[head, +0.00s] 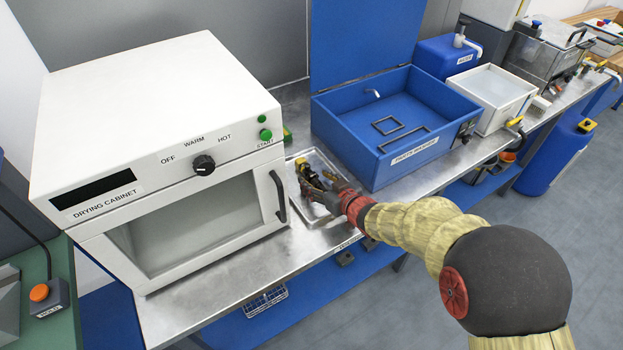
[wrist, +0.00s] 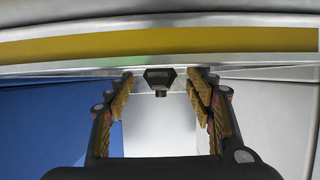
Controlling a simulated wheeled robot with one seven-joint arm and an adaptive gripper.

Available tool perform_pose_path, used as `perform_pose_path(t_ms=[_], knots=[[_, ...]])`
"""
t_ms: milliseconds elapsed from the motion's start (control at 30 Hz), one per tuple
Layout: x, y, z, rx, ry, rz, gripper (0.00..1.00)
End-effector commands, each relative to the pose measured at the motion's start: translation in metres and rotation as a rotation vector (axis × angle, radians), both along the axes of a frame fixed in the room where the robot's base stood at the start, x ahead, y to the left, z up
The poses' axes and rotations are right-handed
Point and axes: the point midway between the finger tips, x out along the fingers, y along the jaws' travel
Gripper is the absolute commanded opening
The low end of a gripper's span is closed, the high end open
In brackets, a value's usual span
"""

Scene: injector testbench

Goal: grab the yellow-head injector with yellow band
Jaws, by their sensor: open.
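My gripper (head: 318,189) is over the metal tray (head: 327,237) between the drying cabinet and the blue washer. A small yellow part (head: 303,163) shows at the far end of my gripper in the head view. My gripper hides most of it, so I cannot tell its band or whether it is the yellow-head injector. In the wrist view, my gripper (wrist: 162,108) is open, its two fingers apart. A small dark piece with a narrow tip (wrist: 160,79) shows in the gap between them. A broad yellow strip (wrist: 160,45) crosses the top; I cannot tell what it belongs to.
The white drying cabinet (head: 110,130) stands close on the left of the tray. The blue washer (head: 365,158), lid raised, stands close on its right. A white basin (head: 482,125) and a blue water container (head: 445,58) are farther right.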

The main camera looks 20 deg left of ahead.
Motion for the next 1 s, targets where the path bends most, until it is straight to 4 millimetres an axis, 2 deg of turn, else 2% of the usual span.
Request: perform_pose_path(t_ms=[100, 1000], knots=[[0.0000, -0.0002, 0.0006, 0.000, 0.000, 0.000, 0.53], [-0.0002, -0.0005, 0.0003, 0.000, 0.000, 0.000, 0.02]])
